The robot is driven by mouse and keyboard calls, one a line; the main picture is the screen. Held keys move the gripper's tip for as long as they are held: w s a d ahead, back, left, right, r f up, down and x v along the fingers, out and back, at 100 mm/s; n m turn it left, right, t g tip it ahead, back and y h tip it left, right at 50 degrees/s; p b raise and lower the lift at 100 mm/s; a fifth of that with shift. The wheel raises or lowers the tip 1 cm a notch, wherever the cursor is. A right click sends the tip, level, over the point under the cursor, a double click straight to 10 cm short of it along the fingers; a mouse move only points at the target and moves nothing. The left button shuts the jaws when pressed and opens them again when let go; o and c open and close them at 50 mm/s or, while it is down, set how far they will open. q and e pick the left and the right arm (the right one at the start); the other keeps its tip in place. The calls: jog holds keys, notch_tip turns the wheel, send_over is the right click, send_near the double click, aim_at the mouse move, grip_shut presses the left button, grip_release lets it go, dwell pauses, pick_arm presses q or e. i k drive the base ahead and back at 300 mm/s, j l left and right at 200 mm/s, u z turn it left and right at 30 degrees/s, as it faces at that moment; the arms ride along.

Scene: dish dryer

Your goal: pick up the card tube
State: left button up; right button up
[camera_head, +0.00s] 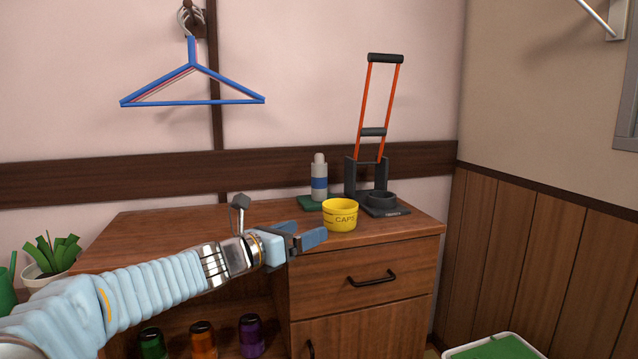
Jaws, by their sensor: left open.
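I cannot make out a clear card tube in the head view. The white bottle-shaped item with a blue band (319,180) stands upright on a green pad (310,203) at the back of the wooden cabinet top. My left gripper (306,232) reaches in from the left over the cabinet's front edge, with its blue-grey fingers open and nothing seen between them. A yellow cup marked CAPS (340,217) stands just right of the fingertips; whether they touch it I cannot tell. My arm hides part of the cabinet top. My right gripper is out of view.
A black stand with a tall orange-red frame (368,130) is at the back right. Blue hangers (192,85) hang on the wall. A potted plant (52,257) is at left. Several coloured jars (252,335) sit below. The cabinet top's right front is clear.

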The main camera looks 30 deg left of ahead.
aim_at(319, 171)
jog(key=i+j, duration=0.7)
jog(key=j, duration=0.15)
